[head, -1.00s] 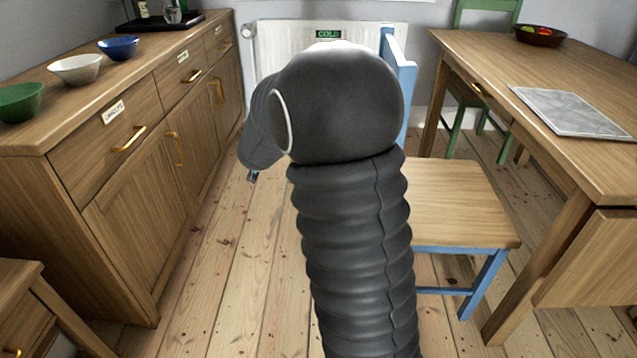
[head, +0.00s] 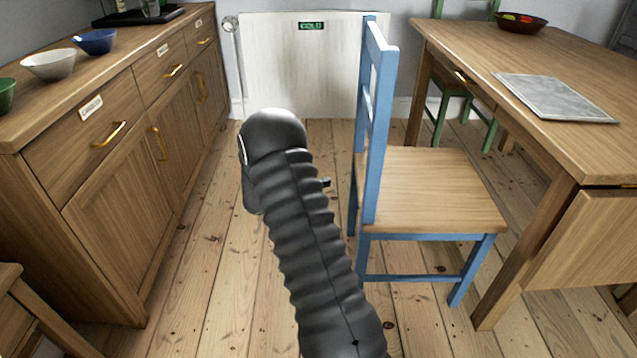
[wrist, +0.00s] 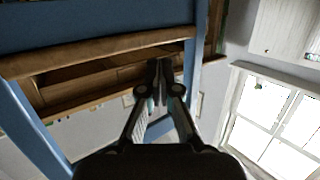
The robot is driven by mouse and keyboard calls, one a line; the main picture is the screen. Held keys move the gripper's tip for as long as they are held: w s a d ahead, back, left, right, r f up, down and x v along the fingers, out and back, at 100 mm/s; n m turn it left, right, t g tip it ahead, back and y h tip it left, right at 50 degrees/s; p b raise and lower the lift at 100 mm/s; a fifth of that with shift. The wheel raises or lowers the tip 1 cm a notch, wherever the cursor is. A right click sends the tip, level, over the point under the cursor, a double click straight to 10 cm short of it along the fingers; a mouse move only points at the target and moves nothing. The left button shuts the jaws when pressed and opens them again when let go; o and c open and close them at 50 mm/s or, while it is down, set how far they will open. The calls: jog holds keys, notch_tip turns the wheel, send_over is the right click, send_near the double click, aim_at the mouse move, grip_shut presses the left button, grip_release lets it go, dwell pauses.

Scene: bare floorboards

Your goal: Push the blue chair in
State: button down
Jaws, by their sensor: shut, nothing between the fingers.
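The blue chair (head: 371,130) stands upright in the middle of the head view. Its wooden seat (head: 425,190) points right toward the wooden table (head: 520,80), and its backrest is on the left. My arm hides most of my gripper in the head view; a small dark tip (head: 326,182) shows just left of the backrest. In the wrist view my gripper (wrist: 160,75) has its fingers together and empty, in front of blue chair parts (wrist: 100,22). I cannot tell whether it touches the chair.
A wooden sideboard (head: 125,150) with bowls lines the left. A white radiator (head: 290,65) is on the back wall. A green chair (head: 450,105) stands behind the table, which holds a grey mat (head: 550,97) and a fruit bowl (head: 521,22). Bare floor lies between sideboard and chair.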

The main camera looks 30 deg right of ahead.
jog(key=s+d+f+b, duration=0.3)
jog(key=s+d+f, duration=0.1)
jog(key=d, duration=0.2)
jog(key=shift+d+b, duration=0.25)
jog(key=shift+b, duration=0.05)
jog(key=shift+f, duration=0.1)
jog(key=shift+s+d+b, duration=0.1)
jog(key=shift+s+d, duration=0.8)
jog(key=shift+d, duration=0.5)
jog(key=shift+s+d+b, duration=0.1)
jog(key=shift+s+d, duration=0.75)
jog(key=shift+d, duration=0.6)
jog(key=shift+s+d+b, duration=0.1)
jog(key=shift+s+d, duration=0.8)
jog(key=shift+d, duration=0.5)
jog(key=shift+s+d+b, duration=0.1)
jog(key=shift+s+d, duration=0.35)
jog(key=shift+d, duration=0.3)
jog(key=shift+s+d+b, duration=0.1)
jog(key=shift+s+d, duration=0.3)
jog(key=shift+d, duration=0.3)
jog(key=shift+s+d+b, duration=0.1)
jog(key=shift+s+d, duration=0.35)
jog(key=shift+d, duration=0.3)
jog(key=shift+w+a, duration=0.45)
jog(key=shift+a, duration=0.25)
jog(key=shift+w+a, duration=0.4)
jog(key=shift+a, duration=0.25)
